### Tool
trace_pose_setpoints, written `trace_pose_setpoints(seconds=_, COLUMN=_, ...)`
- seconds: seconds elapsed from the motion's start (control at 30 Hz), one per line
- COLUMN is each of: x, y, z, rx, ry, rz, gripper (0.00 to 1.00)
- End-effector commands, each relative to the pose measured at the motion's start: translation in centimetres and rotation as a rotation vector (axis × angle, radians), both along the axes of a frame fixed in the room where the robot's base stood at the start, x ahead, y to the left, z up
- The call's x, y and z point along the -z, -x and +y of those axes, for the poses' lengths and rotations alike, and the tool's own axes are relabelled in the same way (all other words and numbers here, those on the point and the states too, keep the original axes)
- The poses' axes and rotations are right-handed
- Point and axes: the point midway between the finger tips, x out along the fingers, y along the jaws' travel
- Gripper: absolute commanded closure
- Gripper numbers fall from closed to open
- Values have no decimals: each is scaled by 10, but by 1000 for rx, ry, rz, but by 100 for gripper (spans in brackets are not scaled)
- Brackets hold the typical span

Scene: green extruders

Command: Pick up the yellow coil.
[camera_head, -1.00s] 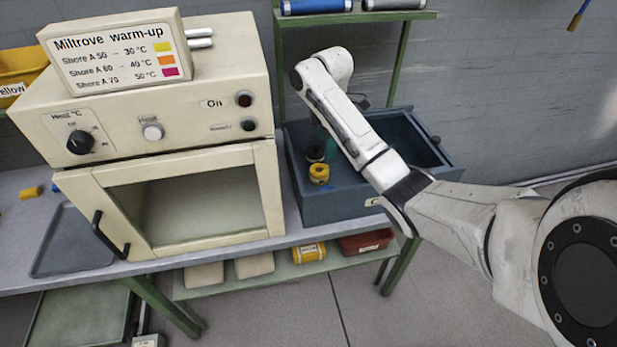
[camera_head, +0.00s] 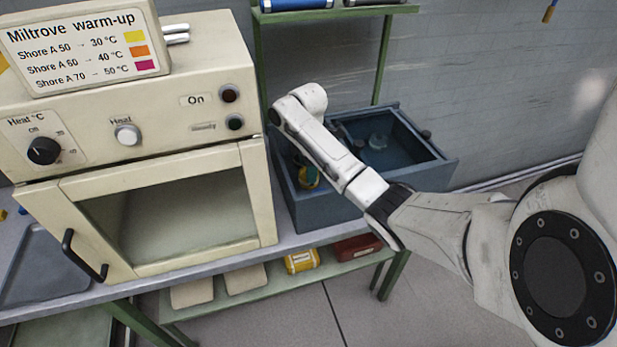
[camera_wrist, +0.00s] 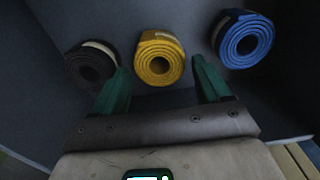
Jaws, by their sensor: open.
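The yellow coil (camera_wrist: 160,46) lies on the dark floor of the blue-grey bin, in the upper middle of the wrist view. My gripper (camera_wrist: 160,75) is open, with one green finger to the lower left of the coil and one to its lower right. The fingertips reach about the coil's near part; I cannot tell whether they touch it. In the head view the yellow coil (camera_head: 308,178) is partly hidden by my arm, and the fingers are mostly hidden too.
A black coil (camera_wrist: 91,62) lies left of the yellow one and a blue coil (camera_wrist: 243,38) lies to the right. The bin (camera_head: 340,205) has raised walls. A cream oven (camera_head: 160,190) with a window stands close on its left. Green shelf posts rise behind.

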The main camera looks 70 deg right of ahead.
Motion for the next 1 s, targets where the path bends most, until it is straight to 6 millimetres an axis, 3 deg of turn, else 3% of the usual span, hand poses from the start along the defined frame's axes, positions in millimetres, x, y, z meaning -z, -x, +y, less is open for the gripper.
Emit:
trace_pose_setpoints(seconds=0.23, x=33, y=2, z=-2, rx=-1, ry=-3, rz=2, gripper=24)
trace_pose_setpoints(seconds=0.53, x=38, y=2, z=-2, rx=-1, ry=-2, rz=1, gripper=24)
trace_pose_setpoints(seconds=1.0, x=38, y=2, z=-2, rx=-1, ry=-1, rz=1, gripper=66)
